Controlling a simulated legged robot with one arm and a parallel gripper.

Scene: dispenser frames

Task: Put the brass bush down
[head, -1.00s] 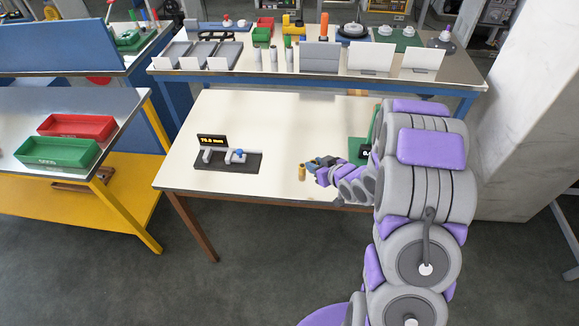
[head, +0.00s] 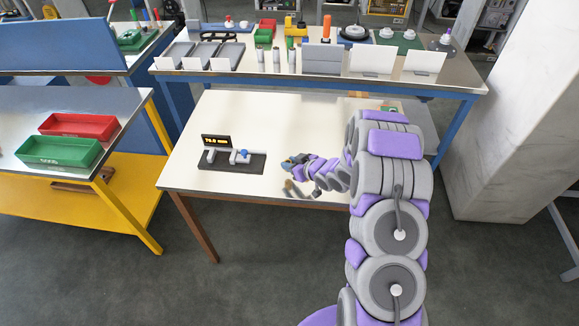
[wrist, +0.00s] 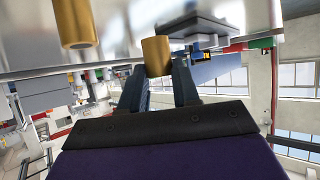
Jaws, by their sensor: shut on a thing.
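In the wrist view, the brass bush (wrist: 156,56) is a short yellow cylinder between my fingertips. My gripper (wrist: 158,66) is shut on it. A second, larger-looking brass piece (wrist: 76,24) shows at the upper left, apart from my fingers. In the head view, my gripper (head: 288,163) is low over the front part of the white table (head: 210,120), right of the gauge. I cannot tell whether the held bush touches the table. A small brownish shape shows below my gripper near the front edge; what it is stays unclear.
The black gauge (head: 233,163) with a lit display stands just left of my gripper. Red (head: 80,125) and green (head: 60,151) trays lie on the left bench. The back bench (head: 320,82) holds several parts and cards. The white table's left and rear are clear.

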